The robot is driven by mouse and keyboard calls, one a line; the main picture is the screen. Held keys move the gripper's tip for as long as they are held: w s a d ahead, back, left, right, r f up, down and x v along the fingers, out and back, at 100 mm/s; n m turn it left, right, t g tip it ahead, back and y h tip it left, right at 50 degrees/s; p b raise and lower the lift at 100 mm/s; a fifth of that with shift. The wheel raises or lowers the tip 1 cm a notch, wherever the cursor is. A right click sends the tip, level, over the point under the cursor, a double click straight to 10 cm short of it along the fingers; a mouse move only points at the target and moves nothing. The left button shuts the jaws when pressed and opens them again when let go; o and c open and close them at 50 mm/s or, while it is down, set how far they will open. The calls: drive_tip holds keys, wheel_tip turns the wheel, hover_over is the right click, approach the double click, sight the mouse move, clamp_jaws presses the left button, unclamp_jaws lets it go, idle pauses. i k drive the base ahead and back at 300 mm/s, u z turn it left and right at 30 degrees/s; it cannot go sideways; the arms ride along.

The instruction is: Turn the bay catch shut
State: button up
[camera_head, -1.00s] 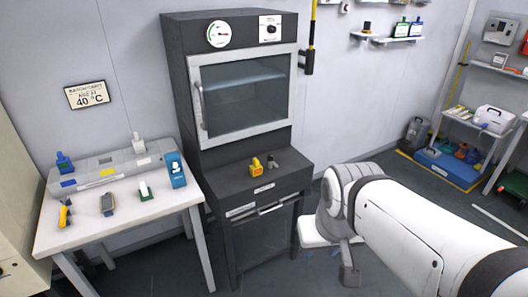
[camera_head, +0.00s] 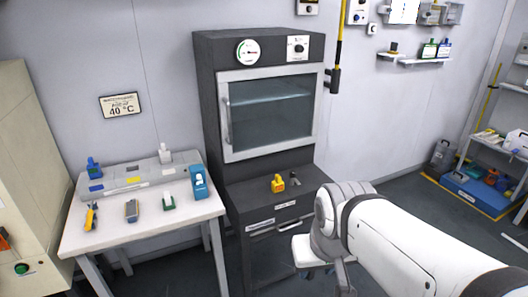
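The dark bay cabinet (camera_head: 208,110) stands upright against the wall, with a glass door (camera_head: 268,110) in a light frame and a long handle on its left side. The door looks closed. On the ledge below it sit a yellow block (camera_head: 278,184) and a small dark lever-like part (camera_head: 295,179). I cannot tell which part is the bay catch or how it is turned. My white arm reaches in from the lower right, in front of the cabinet's right side. The fingers of my gripper do not show.
A white table (camera_head: 85,238) at the left holds a long grey fixture (camera_head: 113,176), a blue holder (camera_head: 198,182) and several small items. Below the ledge is a front with a bar handle. A wall shelf (camera_head: 415,61) and a blue floor tray (camera_head: 468,193) are at the right.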

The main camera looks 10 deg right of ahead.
sight(292, 173)
drive_tip(key=u, duration=0.25)
drive_tip(key=i, duration=1.55)
drive_tip(key=z, duration=0.35)
